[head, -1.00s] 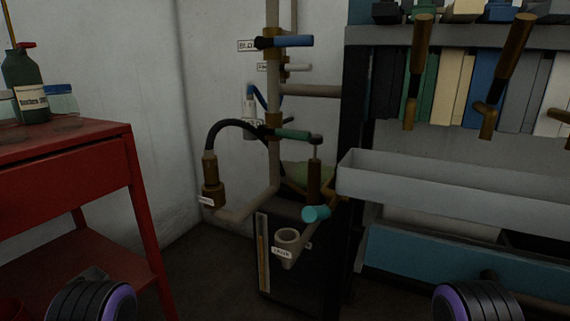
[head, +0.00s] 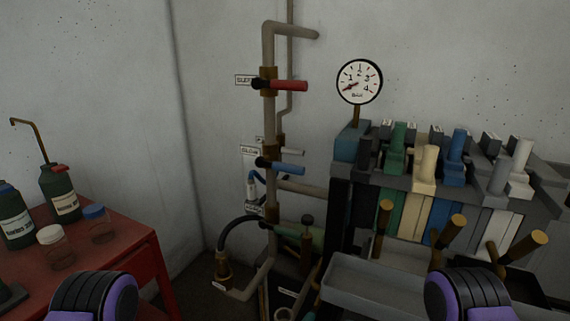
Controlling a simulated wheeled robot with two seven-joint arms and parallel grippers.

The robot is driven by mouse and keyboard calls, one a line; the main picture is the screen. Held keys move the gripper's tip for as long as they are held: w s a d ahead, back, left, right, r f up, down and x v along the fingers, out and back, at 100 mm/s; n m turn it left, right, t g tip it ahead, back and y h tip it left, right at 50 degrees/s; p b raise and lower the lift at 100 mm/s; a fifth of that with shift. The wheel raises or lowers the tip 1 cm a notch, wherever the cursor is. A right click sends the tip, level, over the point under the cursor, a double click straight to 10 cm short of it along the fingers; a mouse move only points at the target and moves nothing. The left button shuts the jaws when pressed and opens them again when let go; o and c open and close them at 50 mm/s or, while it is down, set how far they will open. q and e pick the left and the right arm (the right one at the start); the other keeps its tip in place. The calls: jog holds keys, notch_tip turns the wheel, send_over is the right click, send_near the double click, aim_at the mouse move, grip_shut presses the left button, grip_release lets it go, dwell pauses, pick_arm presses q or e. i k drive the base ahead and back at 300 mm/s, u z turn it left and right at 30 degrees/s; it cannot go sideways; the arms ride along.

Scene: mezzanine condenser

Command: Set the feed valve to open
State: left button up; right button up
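Several lever valves sit on a vertical grey pipe (head: 269,120). A red lever (head: 290,86) points right, across the pipe, beside a tag (head: 246,80) that seems to begin "SUP". Below it, a blue lever (head: 288,168) also points right, with a partly readable tag (head: 250,150). A small white lever (head: 291,152) is just behind. A green lever (head: 303,236) sits low, near a black hose (head: 229,232), and is partly hidden. I cannot read the word "feed" on any tag, so I cannot tell which valve is the feed valve.
A round gauge (head: 359,82) stands above a rack of coloured plates (head: 425,190) at the right, with brown handles (head: 448,238) sticking out in front. A red cart (head: 100,258) with bottles and jars is at the left. Bare wall lies behind the pipe.

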aim_at(283, 231)
jog(key=u, duration=1.5)
jog(key=k, duration=0.5)
jog(key=z, duration=1.35)
